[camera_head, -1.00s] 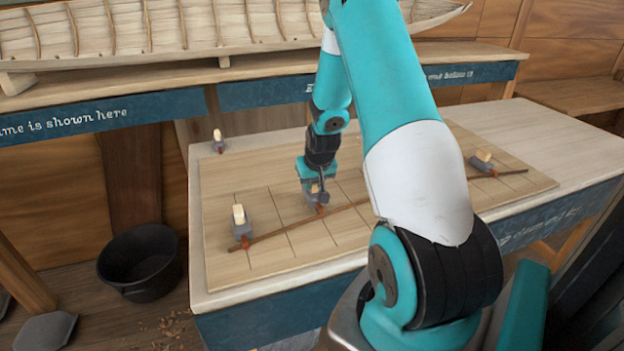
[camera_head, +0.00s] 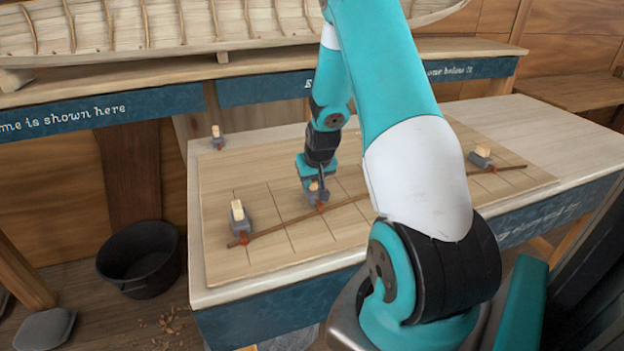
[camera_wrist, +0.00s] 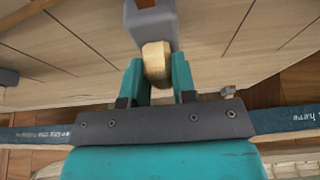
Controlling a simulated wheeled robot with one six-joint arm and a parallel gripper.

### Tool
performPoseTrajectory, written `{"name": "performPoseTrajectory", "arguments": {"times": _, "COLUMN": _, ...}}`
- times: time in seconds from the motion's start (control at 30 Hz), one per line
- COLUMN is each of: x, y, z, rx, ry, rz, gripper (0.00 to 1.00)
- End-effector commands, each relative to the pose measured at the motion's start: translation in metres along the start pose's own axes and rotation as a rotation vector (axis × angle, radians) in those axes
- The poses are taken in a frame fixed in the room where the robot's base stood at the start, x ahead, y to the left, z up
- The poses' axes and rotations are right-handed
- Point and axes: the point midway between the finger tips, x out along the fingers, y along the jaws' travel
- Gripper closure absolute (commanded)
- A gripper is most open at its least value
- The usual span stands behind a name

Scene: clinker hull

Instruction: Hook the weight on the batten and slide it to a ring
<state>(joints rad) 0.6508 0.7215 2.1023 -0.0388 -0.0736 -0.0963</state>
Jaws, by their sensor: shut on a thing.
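A thin brown batten (camera_head: 275,228) runs slantwise over the lined board (camera_head: 225,266). My gripper (camera_head: 314,184) is low over the middle of the board, shut on the wooden grip (camera_wrist: 157,58) of a grey weight (camera_wrist: 150,28). This weight's orange-red hook (camera_head: 320,206) is at the batten; I cannot tell if it is hooked over it. Another weight (camera_head: 241,216) stands at the batten's left end with its red hook at the batten. A third weight (camera_head: 479,160) stands near the right end. I cannot make out a ring.
A small weight (camera_head: 217,138) stands at the board's far left corner, away from the batten. A boat hull (camera_head: 150,30) lies on a shelf behind the table. A black bucket (camera_head: 140,262) is on the floor at left. The front of the board is clear.

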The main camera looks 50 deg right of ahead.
Motion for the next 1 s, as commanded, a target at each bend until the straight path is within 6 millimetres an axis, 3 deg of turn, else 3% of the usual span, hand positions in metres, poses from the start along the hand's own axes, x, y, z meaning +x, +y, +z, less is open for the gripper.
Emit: {"name": "performPoseTrajectory", "arguments": {"times": 1.0, "x": 0.0085, "y": 0.0006, "z": 0.0024, "rx": 0.0, "ry": 0.004, "rz": 0.0, "gripper": 1.0}}
